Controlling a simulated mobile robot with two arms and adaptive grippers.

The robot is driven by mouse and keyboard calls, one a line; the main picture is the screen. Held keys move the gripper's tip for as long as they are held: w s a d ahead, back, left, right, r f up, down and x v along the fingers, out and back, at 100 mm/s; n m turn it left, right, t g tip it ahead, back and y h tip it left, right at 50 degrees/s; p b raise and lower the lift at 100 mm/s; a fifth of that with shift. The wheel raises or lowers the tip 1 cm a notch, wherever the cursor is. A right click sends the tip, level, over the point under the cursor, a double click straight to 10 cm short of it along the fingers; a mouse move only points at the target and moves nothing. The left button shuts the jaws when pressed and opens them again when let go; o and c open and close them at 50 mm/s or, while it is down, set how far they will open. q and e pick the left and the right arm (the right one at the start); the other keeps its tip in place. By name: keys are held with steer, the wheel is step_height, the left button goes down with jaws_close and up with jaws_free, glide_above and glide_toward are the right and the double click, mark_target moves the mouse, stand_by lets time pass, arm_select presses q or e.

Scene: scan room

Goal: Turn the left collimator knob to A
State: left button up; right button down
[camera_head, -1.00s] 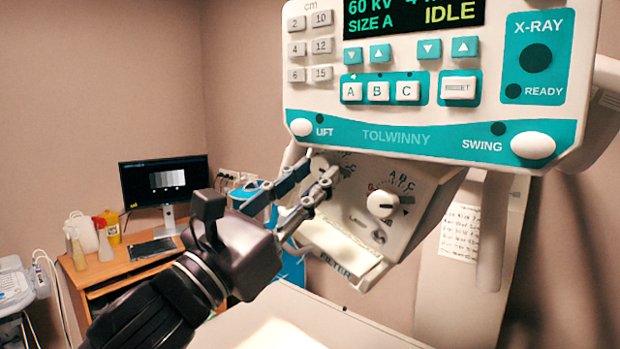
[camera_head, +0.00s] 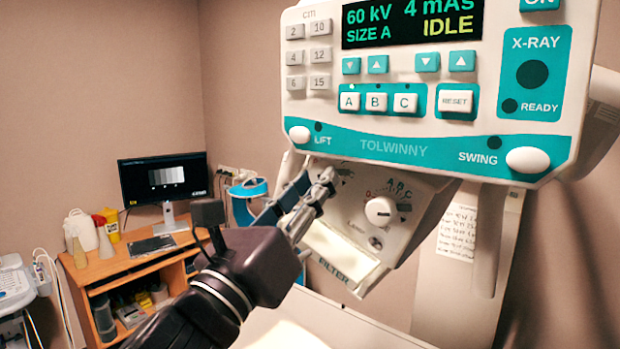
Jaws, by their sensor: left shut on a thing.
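The collimator box (camera_head: 336,244) hangs under the control panel, its sloping face marked FILTER along the lower edge. My left gripper (camera_head: 316,180) reaches its upper left part, fingers close together and shut on the left collimator knob. The fingers hide that knob, so its pointer and setting cannot be read. A little of the dial marking shows just right of the fingertips. The right collimator knob (camera_head: 380,211) is round and white, with the letters A, B, C around its top, and is untouched. My right gripper is not in view.
The control panel (camera_head: 420,150) overhangs the fingertips closely, with white LIFT and SWING knobs; its display reads SIZE A and IDLE. A pale table surface (camera_head: 330,325) lies below. A wooden desk (camera_head: 110,265) with a monitor (camera_head: 166,182) and bottles stands at the left.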

arm_select(q)
steer(key=shift+d+r+n+y+p, duration=0.1)
steer(key=shift+n+y+p, duration=0.6)
steer(key=shift+n, duration=0.7)
steer(key=o, duration=0.9)
